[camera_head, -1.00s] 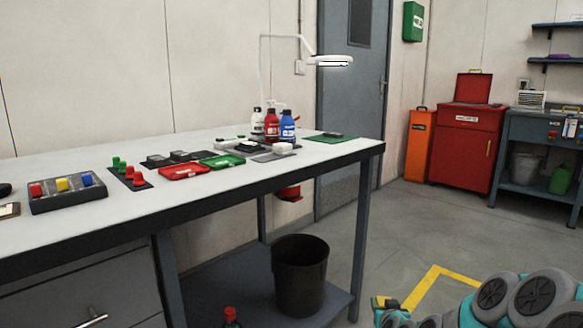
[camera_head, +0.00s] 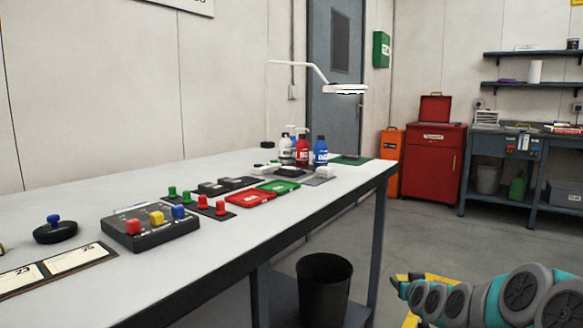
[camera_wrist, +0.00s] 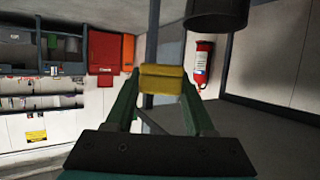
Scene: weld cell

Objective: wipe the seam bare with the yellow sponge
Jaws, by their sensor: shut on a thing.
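The yellow sponge (camera_wrist: 162,79) is held between the two fingertips of my gripper (camera_wrist: 162,84) in the wrist view. Both fingers press on its sides, and it is clear of any surface there. In the head view my arm is at the bottom right, low and in front of the bench's right end, with the gripper pointing left. I cannot make out a seam in either view.
A long workbench (camera_head: 80,220) carries a button box (camera_head: 150,232), red tray (camera_head: 250,199), green tray (camera_head: 279,186) and several bottles (camera_head: 303,150). A black bin (camera_head: 324,290) stands below its right end. A red cabinet (camera_head: 432,160) stands behind; open floor lies between.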

